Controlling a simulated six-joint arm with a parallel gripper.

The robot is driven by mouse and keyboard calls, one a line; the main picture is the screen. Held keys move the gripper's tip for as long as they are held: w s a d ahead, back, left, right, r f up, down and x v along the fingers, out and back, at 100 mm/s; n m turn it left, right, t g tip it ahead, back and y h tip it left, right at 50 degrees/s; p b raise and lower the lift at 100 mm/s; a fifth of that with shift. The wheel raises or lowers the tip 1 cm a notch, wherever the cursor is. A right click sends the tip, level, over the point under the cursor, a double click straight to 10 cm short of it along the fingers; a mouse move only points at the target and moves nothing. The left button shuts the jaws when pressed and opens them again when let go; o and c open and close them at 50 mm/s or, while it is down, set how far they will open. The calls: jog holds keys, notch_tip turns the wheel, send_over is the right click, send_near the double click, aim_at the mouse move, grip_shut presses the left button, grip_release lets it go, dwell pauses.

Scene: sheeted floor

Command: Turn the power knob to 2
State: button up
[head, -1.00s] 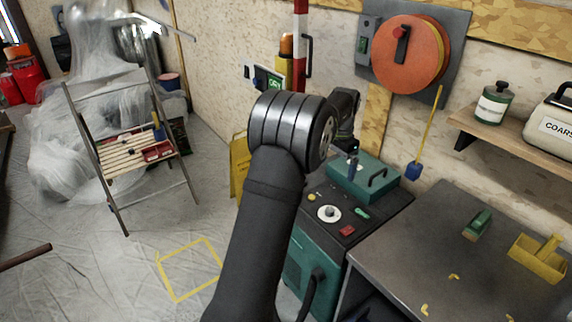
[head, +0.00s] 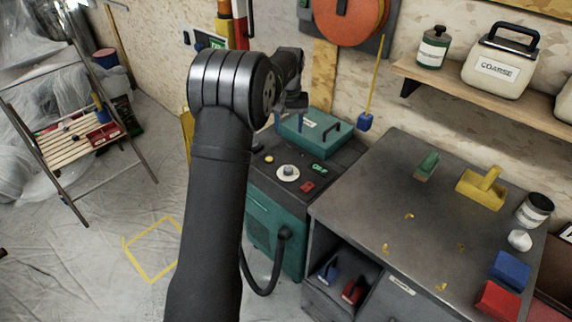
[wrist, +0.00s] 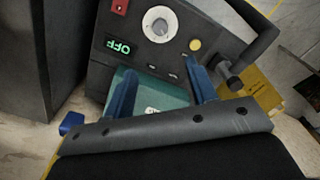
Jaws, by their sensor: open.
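The power knob is a round pale dial with a grey centre (head: 288,172) on the dark sloping top of the teal machine (head: 268,226). In the wrist view the knob (wrist: 160,25) is near the top, beyond my fingertips. A small green display (wrist: 118,46) beside it reads OFF. The same display (head: 320,168) is too small to read in the head view. My gripper (wrist: 160,82) is open and empty, its two blue fingers apart and not touching the knob. In the head view my gripper (head: 290,112) hangs behind and above the panel, partly hidden by my arm.
A teal lidded box with a black handle (head: 316,134) stands behind the panel. A red switch (head: 307,187) and a yellow button (wrist: 195,45) flank the knob. A grey workbench (head: 385,215) with brushes stands to the right. A black hose (head: 284,236) hangs at the machine's front.

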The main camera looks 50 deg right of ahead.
jog(key=n, duration=0.6)
send_near(288, 168)
notch_tip(288, 168, down, 9)
jog(key=shift+s+r, duration=0.1)
jog(key=shift+r, duration=0.05)
jog(key=shift+c, duration=0.4)
jog(key=c, duration=0.9)
